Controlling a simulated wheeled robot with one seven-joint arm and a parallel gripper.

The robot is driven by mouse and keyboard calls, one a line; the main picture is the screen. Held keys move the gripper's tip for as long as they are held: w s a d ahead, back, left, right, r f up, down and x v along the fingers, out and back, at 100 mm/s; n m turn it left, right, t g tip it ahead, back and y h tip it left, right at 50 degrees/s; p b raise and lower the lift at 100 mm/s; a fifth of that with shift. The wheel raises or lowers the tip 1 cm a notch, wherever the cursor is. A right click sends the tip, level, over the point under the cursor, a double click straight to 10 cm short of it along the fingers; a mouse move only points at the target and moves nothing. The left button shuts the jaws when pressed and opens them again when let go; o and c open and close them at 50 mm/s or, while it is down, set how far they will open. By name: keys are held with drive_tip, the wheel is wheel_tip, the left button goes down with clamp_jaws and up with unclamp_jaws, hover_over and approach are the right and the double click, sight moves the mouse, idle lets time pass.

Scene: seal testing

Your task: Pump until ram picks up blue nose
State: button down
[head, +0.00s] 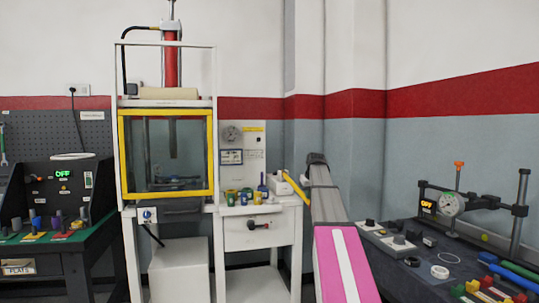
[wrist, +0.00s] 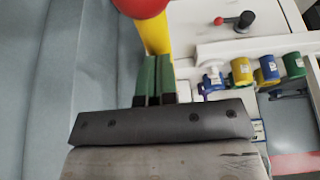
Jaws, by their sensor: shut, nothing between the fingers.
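The press has a red cylinder (head: 172,65) on top and a dark ram rod (head: 172,140) hanging behind a yellow-framed guard (head: 214,150). In the wrist view the lever (wrist: 156,35) ends in a red ball (wrist: 140,5). My gripper (wrist: 155,62) is shut, its green fingers together just below the lever in the picture; I cannot tell whether they touch it. The head view hides the fingers. A blue ringed piece (wrist: 267,70) stands between yellow and green ones; which piece is the blue nose is unclear.
A white cabinet (head: 262,240) carries the coloured pieces beside the press. A green-topped bench (head: 70,240) with an "OFF" display is at left.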

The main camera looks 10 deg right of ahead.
wheel_tip(320, 180, up, 13)
drive_tip(key=shift+w+r, duration=0.2)
drive_tip(key=shift+w, duration=0.05)
idle(0.3)
drive_tip(key=shift+f, duration=0.4)
drive_tip(key=shift+s+f, duration=0.15)
drive_tip(key=shift+f, duration=3)
drive_tip(key=shift+s+f, duration=0.1)
drive_tip(key=shift+f, duration=3.05)
